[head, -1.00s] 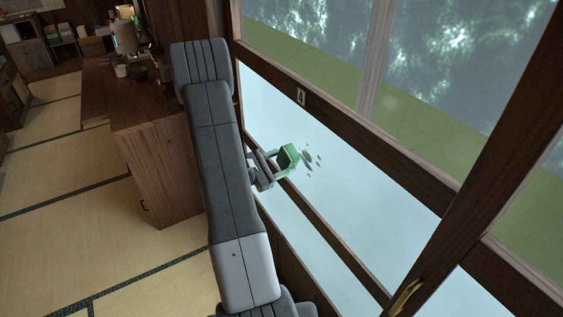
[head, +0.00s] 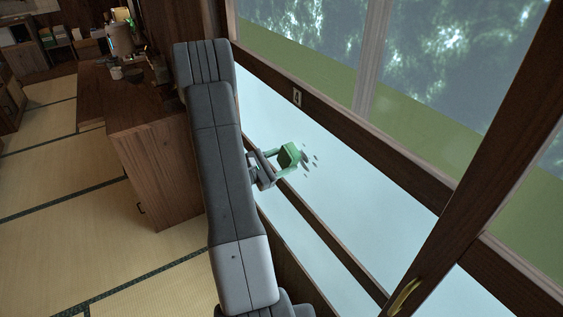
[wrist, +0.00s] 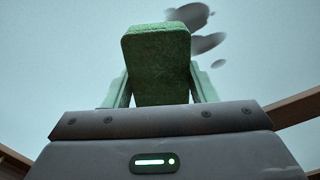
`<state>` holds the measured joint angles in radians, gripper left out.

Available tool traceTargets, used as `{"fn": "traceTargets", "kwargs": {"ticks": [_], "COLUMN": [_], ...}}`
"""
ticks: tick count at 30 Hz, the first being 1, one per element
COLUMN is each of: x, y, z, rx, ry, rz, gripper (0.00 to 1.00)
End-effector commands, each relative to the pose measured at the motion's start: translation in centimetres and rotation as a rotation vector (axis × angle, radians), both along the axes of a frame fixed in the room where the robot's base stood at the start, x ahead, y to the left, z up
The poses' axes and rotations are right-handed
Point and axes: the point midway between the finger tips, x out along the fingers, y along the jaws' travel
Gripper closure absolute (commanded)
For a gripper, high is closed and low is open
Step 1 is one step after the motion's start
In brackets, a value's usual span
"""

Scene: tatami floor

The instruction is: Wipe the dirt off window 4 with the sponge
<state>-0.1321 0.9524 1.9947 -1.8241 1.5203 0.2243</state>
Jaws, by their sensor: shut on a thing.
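My gripper (head: 280,161) is shut on the green sponge (head: 290,155) in front of the lower pale pane of the window marked with a number plate (head: 297,97) that appears to read 4. The dark dirt spots (head: 310,162) show just right of the sponge in the head view, and the sponge covers part of them. In the wrist view the sponge (wrist: 156,62) stands between the fingers, with grey dirt blobs (wrist: 207,42) beyond its upper right. I cannot tell whether the sponge touches the glass.
A wooden cabinet (head: 160,170) stands left of my arm, with a lamp (head: 120,40) and small items on and behind it. Dark wooden window frames (head: 350,130) border the panes. A brass handle (head: 404,297) is at lower right. Tatami floor (head: 60,200) is open at left.

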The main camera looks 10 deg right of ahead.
Motion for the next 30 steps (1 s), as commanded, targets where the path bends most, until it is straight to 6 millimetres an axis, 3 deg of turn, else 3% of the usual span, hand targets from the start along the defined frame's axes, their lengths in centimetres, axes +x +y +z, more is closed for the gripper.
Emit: {"fn": "traceTargets", "kwargs": {"ticks": [10,30], "x": [-0.1,-4.1], "y": [-0.5,-2.2], "z": [-0.1,-0.2], "rx": [0.000,0.000], "ry": [0.001,0.000], "rz": [-0.001,-0.001], "gripper": [0.67,0.67]}}
